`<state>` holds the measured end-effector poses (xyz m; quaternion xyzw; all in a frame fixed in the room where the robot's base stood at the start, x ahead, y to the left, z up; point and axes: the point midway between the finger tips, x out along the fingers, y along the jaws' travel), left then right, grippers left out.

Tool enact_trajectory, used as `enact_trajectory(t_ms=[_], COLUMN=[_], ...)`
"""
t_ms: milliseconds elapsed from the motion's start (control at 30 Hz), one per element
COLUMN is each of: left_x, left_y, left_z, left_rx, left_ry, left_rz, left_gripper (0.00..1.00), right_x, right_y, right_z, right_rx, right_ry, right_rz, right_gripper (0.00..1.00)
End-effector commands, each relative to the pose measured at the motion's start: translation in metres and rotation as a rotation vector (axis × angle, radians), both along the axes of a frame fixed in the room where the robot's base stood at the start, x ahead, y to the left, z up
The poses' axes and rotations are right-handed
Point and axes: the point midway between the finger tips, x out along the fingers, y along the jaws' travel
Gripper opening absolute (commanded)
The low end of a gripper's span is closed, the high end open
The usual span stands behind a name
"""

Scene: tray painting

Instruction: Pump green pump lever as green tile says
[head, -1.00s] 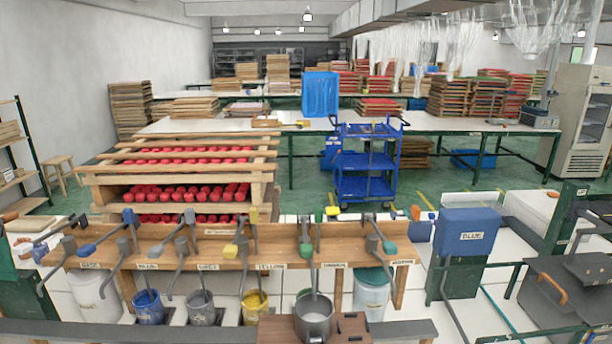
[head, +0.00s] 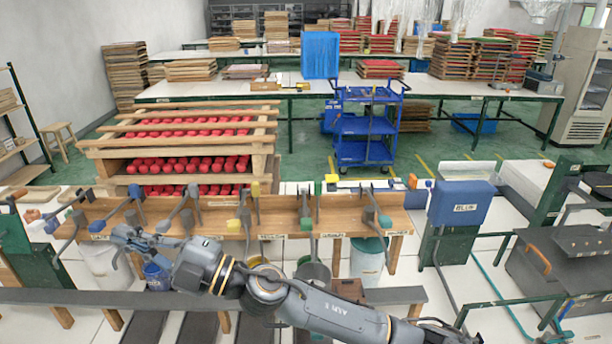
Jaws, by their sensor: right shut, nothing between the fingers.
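The wooden pump bench (head: 218,212) carries a row of levers with coloured knobs. Another green-teal knob (head: 384,221) is at the right end. My right gripper (head: 122,238) is shut and empty. It is in front of the bench's left part, near the white bucket and blue pot, well left of the green-knobbed lever. My right arm crosses the lower middle and hides parts of the pots. I cannot make out a green tile or its writing. My left gripper is not in view.
A blue box labelled BLUE (head: 462,202) is at right. A grey rail (head: 60,296) runs along the front.

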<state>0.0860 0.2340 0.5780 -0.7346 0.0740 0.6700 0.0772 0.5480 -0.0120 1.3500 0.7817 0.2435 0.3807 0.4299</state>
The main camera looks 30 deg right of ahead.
Motion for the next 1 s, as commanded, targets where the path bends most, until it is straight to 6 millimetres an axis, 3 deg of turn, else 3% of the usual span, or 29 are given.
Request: enact_trajectory(t_ms=[67, 133, 267, 367, 467, 567, 700, 833, 1000], left_x=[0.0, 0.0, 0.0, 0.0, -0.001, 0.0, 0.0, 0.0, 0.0], left_y=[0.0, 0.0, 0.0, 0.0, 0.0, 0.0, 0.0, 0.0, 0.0], left_z=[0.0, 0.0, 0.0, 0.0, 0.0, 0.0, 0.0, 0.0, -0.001], left_rx=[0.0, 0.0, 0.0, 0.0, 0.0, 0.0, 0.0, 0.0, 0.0], left_ry=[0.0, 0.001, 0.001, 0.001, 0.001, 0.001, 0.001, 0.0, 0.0], left_rz=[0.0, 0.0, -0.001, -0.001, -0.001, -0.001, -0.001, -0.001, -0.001], left_gripper=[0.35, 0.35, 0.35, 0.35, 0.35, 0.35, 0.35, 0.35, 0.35], right_x=[-0.004, -0.006, 0.007, 0.03, 0.055, 0.073, 0.08, 0.075, 0.067], right_y=[0.021, 0.031, 0.015, -0.031, -0.101, -0.175, -0.269, -0.329, -0.362], right_z=[-0.002, -0.016, -0.057, -0.086, -0.101, -0.099, -0.077, -0.055, -0.042], right_rx=[-0.194, -0.381, -0.768, -1.081, -1.376, -1.6, -1.81, -1.911, -1.957], right_ry=[-0.109, -0.17, -0.202, -0.146, -0.02, 0.139, 0.374, 0.551, 0.664], right_rz=[0.122, 0.218, 0.341, 0.373, 0.347, 0.279, 0.155, 0.057, -0.003], right_gripper=[0.0, 0.0, 0.0, 0.0, 0.0, 0.0, 0.0, 0.0, 0.0])
